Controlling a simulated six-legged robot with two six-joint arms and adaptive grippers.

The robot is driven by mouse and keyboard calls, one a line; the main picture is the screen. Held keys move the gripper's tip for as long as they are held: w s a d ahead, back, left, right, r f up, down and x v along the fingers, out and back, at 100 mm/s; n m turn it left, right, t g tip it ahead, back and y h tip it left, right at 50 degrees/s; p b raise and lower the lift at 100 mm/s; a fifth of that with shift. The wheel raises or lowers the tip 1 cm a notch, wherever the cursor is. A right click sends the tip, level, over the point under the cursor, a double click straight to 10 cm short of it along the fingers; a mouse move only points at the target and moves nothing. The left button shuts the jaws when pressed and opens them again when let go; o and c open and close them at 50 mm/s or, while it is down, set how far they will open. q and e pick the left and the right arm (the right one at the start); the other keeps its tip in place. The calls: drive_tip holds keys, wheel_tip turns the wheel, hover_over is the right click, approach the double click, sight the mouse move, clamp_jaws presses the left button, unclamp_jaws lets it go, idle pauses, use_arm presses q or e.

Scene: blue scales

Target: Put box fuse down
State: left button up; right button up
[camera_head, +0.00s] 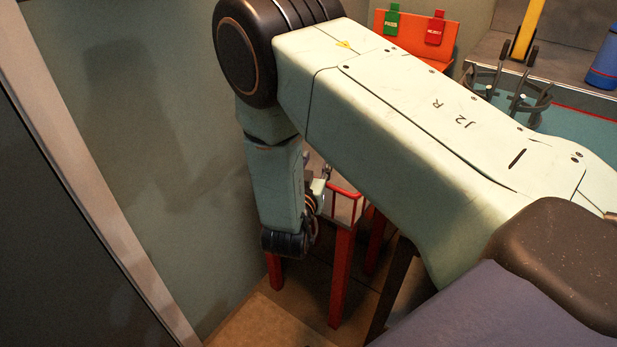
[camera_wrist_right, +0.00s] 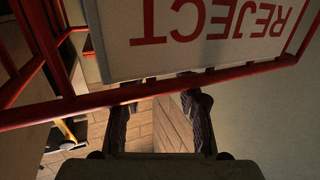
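I cannot make out a box fuse in either view. My right gripper (camera_wrist_right: 158,104) shows in the wrist view with its two dark fingers apart and only wooden floor visible between them. In the head view my right arm reaches left and bends down beside a red-legged stand (camera_head: 343,275). The gripper there is mostly hidden by my own wrist. My left gripper is not in view.
A red frame bar (camera_wrist_right: 60,110) crosses close above the fingers. A wall (camera_head: 170,150) stands close left of my arm. At the back are an orange rack (camera_head: 400,48) with green and red tags, dark ring-shaped holders (camera_head: 528,100) and a blue cylinder (camera_head: 605,65).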

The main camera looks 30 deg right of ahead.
drive_tip(key=p+v, duration=1.2)
drive_tip(key=p, duration=0.2)
drive_tip(key=shift+r, duration=0.25)
idle(0.4)
drive_tip(key=s+d+f+n+g+y, duration=0.3)
drive_tip(key=s+f+n+g+y, duration=0.2)
drive_tip(key=s+f+y, duration=0.3)
drive_tip(key=s+a+n+g+y, duration=0.1)
drive_tip(key=s+a+g+y, duration=0.1)
drive_tip(key=s, duration=0.7)
drive_tip(key=s+a+r+n+g+y, duration=0.1)
drive_tip(key=s+g, duration=0.4)
drive_tip(key=s, duration=0.5)
drive_tip(key=a+n+y, duration=0.1)
drive_tip(key=a, duration=0.1)
drive_tip(key=shift+a+n, duration=0.3)
drive_tip(key=shift+a, duration=0.1)
